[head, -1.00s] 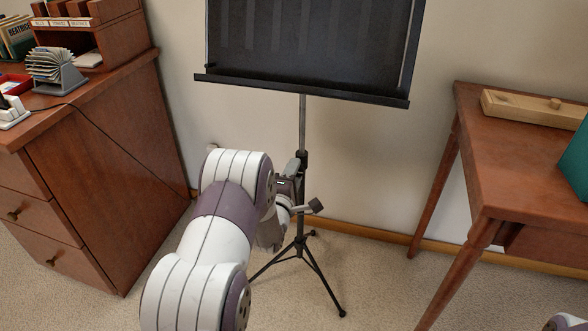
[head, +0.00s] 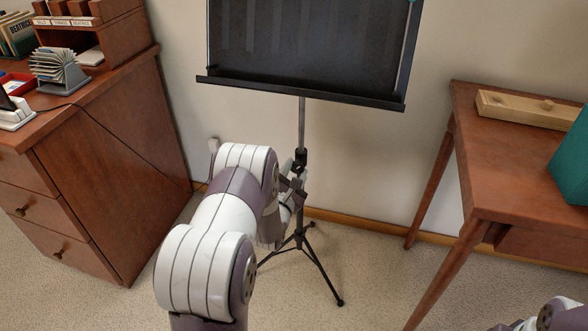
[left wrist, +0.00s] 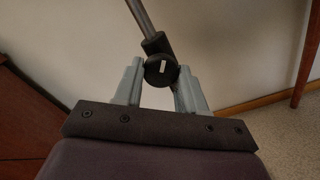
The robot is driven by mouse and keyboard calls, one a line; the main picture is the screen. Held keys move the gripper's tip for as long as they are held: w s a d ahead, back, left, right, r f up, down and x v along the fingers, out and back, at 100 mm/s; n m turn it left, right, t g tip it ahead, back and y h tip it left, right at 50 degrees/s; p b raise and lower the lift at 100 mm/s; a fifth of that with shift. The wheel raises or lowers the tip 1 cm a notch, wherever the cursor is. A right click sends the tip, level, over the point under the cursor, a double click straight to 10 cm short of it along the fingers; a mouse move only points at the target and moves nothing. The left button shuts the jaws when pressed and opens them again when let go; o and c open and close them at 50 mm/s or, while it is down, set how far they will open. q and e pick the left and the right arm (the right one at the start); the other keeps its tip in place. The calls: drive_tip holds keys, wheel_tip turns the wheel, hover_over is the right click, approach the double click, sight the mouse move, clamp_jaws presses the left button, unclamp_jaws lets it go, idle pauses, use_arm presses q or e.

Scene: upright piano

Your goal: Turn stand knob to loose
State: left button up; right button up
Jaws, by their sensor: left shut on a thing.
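The black music stand (head: 303,125) stands in the middle of the head view, with a thin pole and tripod legs. Its stand knob (left wrist: 160,71) is a round black disc with a short white mark, close to upright in the left wrist view. My left gripper (left wrist: 158,84) has one grey finger on each side of the knob and is shut on it. In the head view my left gripper (head: 294,185) is at the pole, partly hidden by my own arm. I cannot make out the knob clearly there. My right gripper is not in view.
A wooden desk (head: 110,150) with drawers and a card holder (head: 58,70) stands at left. A wooden table (head: 515,170) at right bears a long wooden box (head: 530,110) and a teal object (head: 572,165). The wall is close behind the stand.

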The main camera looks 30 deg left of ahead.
use_arm(q)
drive_tip(key=shift+f+n, duration=0.1)
drive_tip(key=shift+n, duration=0.6)
drive_tip(key=o, duration=1)
drive_tip(key=p+v, duration=0.4)
drive_tip(key=v, duration=0.8)
drive_tip(key=shift+s, duration=0.4)
